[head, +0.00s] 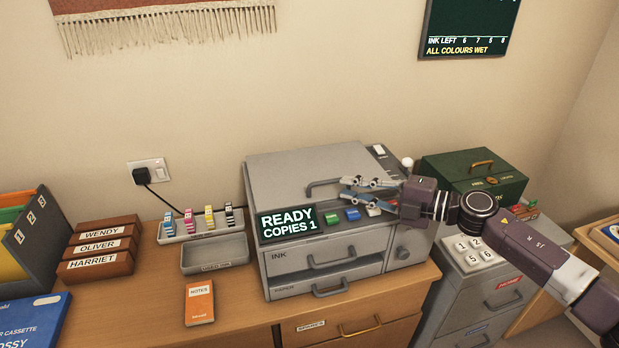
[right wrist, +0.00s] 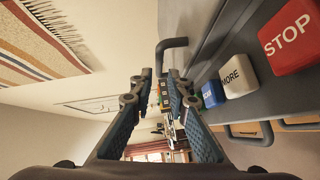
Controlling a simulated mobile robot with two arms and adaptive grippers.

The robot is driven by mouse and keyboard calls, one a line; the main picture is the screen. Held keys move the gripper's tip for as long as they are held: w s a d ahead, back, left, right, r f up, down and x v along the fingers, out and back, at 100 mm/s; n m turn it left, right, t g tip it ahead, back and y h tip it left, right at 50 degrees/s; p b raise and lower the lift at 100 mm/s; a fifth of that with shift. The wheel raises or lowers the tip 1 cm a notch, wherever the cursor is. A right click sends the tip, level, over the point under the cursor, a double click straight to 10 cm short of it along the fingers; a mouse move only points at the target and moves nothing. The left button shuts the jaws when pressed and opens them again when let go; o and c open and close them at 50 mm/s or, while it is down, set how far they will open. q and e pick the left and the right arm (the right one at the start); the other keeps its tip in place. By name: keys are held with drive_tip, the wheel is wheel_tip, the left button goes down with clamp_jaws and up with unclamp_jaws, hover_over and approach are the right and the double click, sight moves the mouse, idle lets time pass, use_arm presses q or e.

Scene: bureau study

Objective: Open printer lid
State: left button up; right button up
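The grey printer (head: 290,165) stands on the desk, with its lid lying flat and shut. A dark bar handle (head: 318,188) sits near the front of the lid; its right end is partly behind my gripper. My right gripper (head: 346,188) reaches in from the right, above the lid's front and the button panel. In the right wrist view its fingers (right wrist: 160,82) are apart with nothing between them. The handle (right wrist: 172,48) shows just beyond the fingertips; I cannot tell whether they touch it. My left gripper is not in view.
The printer's display (head: 288,222) reads "READY COPIES 1". Green, blue and white buttons lie below the gripper; a red STOP button (right wrist: 290,38) shows in the wrist view. Ink cartridges (head: 200,219) stand in a tray left of the printer. A green box (head: 470,175) stands at right.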

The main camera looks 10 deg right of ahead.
sight(325, 183)
drive_tip(key=x, duration=0.1)
drive_tip(key=p+x, duration=0.1)
drive_tip(key=x, duration=0.1)
drive_tip(key=shift+r, duration=0.2)
drive_tip(key=x, duration=0.4)
drive_tip(key=shift+p, duration=0.4)
drive_tip(key=shift+f, duration=0.15)
clamp_jaws()
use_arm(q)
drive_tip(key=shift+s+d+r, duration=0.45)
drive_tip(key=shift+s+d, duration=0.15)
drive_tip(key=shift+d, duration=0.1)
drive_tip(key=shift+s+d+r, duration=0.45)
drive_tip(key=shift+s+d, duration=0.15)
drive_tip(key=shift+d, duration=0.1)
